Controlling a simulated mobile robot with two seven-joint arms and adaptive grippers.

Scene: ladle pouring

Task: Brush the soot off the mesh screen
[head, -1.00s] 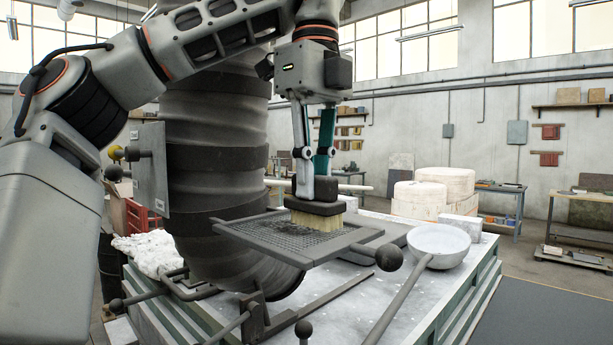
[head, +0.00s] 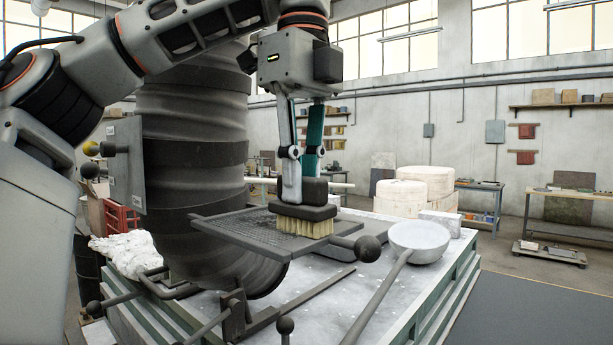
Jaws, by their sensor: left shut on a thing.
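The mesh screen (head: 238,229) is a dark framed grid held level beside the ribbed grey column, with a ball-ended handle (head: 367,248) on its right. My left gripper (head: 302,185) is shut on the dark block of a brush (head: 303,211). The pale bristles (head: 304,227) point down and appear to touch the right part of the mesh. The mesh under the brush is hidden. How much soot lies on the mesh is hard to tell. My right gripper is not in view.
A ladle (head: 419,240) with a pale bowl lies right of the screen, its handle toward the front. Dark bars and ball-ended levers (head: 284,326) stand in front of the column.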

